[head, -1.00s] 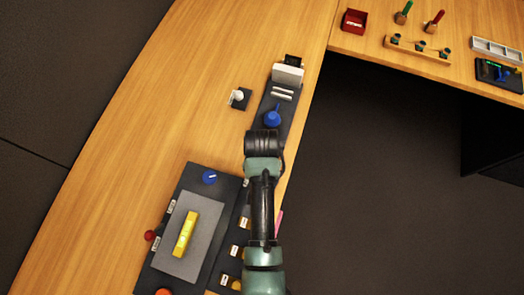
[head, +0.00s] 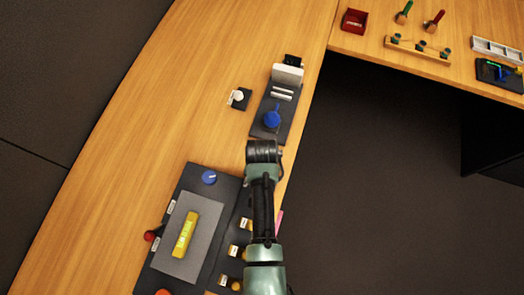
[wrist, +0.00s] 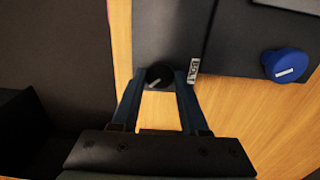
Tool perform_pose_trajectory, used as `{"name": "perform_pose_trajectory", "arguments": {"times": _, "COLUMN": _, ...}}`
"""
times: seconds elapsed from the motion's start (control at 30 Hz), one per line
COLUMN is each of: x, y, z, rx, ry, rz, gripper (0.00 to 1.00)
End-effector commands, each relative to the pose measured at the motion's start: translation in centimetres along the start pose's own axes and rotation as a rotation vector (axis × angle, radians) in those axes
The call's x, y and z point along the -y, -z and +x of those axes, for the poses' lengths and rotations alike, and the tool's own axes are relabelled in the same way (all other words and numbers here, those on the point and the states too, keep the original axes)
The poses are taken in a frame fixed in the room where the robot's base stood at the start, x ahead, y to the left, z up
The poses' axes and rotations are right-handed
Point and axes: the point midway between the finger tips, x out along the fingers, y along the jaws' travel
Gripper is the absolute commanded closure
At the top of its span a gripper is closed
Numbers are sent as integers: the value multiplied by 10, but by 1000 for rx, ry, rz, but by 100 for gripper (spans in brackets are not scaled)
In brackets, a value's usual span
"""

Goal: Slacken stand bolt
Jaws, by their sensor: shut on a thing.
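A black round knob (wrist: 159,76) with a pale line across its top stands at the panel's edge in the wrist view. I take it to be the stand bolt; a small white label (wrist: 194,68) sits just right of it, too small to read surely. My gripper (wrist: 160,79) has its two blue fingers on either side of the knob, shut on it. In the head view my arm's dark wrist (head: 263,152) covers the gripper and the knob.
The dark panel (head: 202,172) carries a yellow bar (head: 184,234) and a red ball (head: 150,236). A device with a blue knob (head: 272,119) lies beyond my wrist.

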Motion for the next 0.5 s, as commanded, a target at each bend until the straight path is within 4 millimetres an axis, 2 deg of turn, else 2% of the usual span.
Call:
{"name": "perform_pose_trajectory", "arguments": {"times": 0.03, "x": 0, "y": 0, "z": 0, "rx": 0, "ry": 0, "rz": 0, "gripper": 87}}
{"name": "perform_pose_trajectory", "arguments": {"times": 0.1, "x": 0, "y": 0, "z": 0, "rx": 0, "ry": 0, "rz": 0, "gripper": 100}}
{"name": "perform_pose_trajectory", "arguments": {"times": 0.5, "x": 0, "y": 0, "z": -1, "rx": 0, "ry": 0, "rz": -50, "gripper": 100}}
